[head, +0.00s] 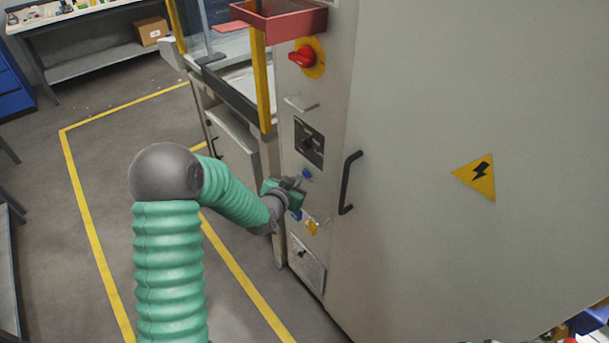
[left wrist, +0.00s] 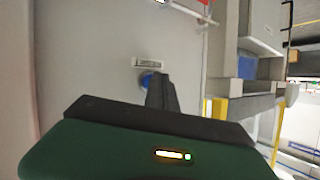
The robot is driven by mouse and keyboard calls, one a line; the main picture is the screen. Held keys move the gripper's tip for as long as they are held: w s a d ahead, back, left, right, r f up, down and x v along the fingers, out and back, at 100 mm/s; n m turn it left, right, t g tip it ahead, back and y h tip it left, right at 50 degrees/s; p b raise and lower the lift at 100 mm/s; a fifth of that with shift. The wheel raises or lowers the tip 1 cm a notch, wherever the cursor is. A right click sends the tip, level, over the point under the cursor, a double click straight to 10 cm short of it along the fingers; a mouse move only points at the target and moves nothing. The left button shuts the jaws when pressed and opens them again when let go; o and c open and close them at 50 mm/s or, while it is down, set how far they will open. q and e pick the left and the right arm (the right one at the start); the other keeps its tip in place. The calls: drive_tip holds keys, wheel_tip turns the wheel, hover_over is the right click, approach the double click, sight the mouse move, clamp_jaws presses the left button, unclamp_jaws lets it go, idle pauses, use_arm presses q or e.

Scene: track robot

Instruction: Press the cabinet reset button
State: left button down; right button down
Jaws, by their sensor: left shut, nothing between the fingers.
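The grey cabinet (head: 430,130) fills the right of the head view, with controls down its narrow side. In the left wrist view a round blue button (left wrist: 147,80) sits below a small pale label plate (left wrist: 148,63) on the grey panel. My left gripper (left wrist: 159,80) is shut and empty, and its dark fingers overlap the button's right part. I cannot tell whether they touch it. In the head view the left gripper (head: 298,192) is at the panel, between small blue parts above and below it. My right gripper is not in view.
A red rotary switch (head: 302,56), a black switch plate (head: 309,143) and a dark door handle (head: 349,182) are on the cabinet. A yellow tag (head: 312,228) hangs below the gripper. A red tray (head: 280,20) juts out above. Open floor lies left.

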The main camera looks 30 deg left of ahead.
use_arm(q)
drive_tip(key=shift+w+d, duration=0.15)
drive_tip(key=shift+w, duration=0.2)
idle(0.5)
drive_tip(key=shift+s+a, duration=0.4)
drive_tip(key=shift+s, duration=0.4)
drive_tip(key=shift+s, duration=0.1)
drive_tip(key=s, duration=0.1)
drive_tip(key=s+a, duration=0.1)
drive_tip(key=s, duration=0.1)
drive_tip(key=s+a, duration=0.1)
drive_tip(key=shift+s, duration=0.2)
idle(0.4)
